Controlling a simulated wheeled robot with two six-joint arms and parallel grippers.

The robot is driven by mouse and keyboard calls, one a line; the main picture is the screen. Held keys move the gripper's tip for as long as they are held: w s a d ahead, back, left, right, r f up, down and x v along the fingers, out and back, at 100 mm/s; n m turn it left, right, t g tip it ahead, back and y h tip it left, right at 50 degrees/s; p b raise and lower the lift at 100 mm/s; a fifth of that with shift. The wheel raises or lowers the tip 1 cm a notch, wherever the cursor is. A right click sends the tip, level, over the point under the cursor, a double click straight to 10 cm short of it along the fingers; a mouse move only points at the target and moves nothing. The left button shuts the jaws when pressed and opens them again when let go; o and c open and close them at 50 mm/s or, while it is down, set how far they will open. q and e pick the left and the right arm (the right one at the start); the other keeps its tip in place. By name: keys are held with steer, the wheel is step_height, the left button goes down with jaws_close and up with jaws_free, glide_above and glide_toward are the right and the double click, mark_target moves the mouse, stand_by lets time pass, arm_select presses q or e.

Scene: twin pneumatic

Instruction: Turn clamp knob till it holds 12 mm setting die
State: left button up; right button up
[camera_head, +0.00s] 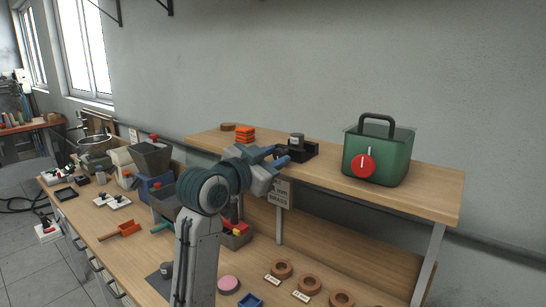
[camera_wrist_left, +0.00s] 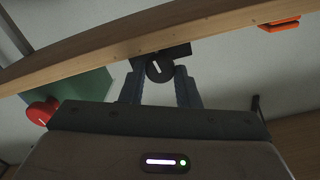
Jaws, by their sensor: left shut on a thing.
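The black clamp (camera_head: 303,150) stands on the raised wooden shelf, with a small grey cylinder, perhaps the setting die (camera_head: 297,139), at its top. The clamp knob (camera_wrist_left: 159,69) is black and round with a white line, seen in the left wrist view, where the line is slightly tilted. My left gripper (camera_head: 279,156) reaches the front of the clamp; in the left wrist view its two fingers (camera_wrist_left: 160,84) stand on either side of the knob and are shut on it. The fingers hide the knob in the head view. Whether the die is gripped cannot be told. My right gripper is out of view.
A green case (camera_head: 376,156) with a red dial stands right of the clamp on the shelf (camera_head: 440,190). Orange blocks (camera_head: 244,134) lie to its left. Below, the bench holds wooden rings (camera_head: 310,284), a pink disc (camera_head: 228,284) and a grey hopper (camera_head: 150,158).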

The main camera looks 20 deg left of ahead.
arm_select(q)
steer(key=o, duration=1)
steer(key=shift+c, duration=0.2)
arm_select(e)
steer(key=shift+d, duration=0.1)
arm_select(q)
steer(key=shift+s+a, duration=0.1)
steer(key=shift+s, duration=0.15)
steer(key=b+v, duration=0.2)
steer(key=v, duration=0.8)
steer(key=shift+s+b, duration=0.15)
steer(key=shift+b, duration=0.25)
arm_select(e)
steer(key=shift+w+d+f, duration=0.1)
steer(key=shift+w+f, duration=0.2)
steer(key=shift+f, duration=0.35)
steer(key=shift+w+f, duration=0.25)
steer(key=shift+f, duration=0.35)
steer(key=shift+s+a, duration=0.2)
